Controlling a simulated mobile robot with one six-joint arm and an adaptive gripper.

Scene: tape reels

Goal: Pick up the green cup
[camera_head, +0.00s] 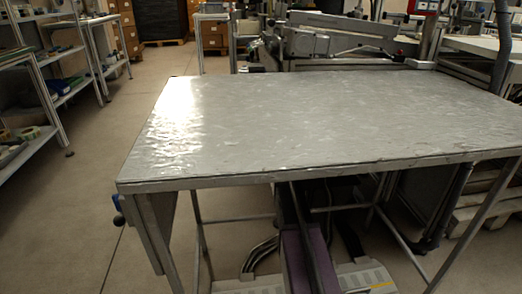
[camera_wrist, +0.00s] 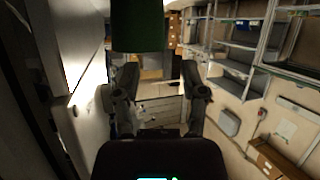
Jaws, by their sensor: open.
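A dark green cup (camera_wrist: 138,26) shows at the top of the wrist view, cut off by the upper edge. My gripper (camera_wrist: 160,75) is open and empty in the wrist view, with its two fingers apart. The cup appears above the fingertips in the picture and a little toward the left finger. The fingers do not close on it, and I cannot tell how far off it is. Neither the cup nor my gripper shows in the head view.
The head view shows a bare, shiny grey table (camera_head: 300,125). Shelving (camera_head: 45,85) stands at the left, with open floor (camera_head: 95,190) between. Machinery (camera_head: 330,40) stands behind the table. In the wrist view, shelves (camera_wrist: 240,60) are at the right and a pale surface (camera_wrist: 80,40) at the left.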

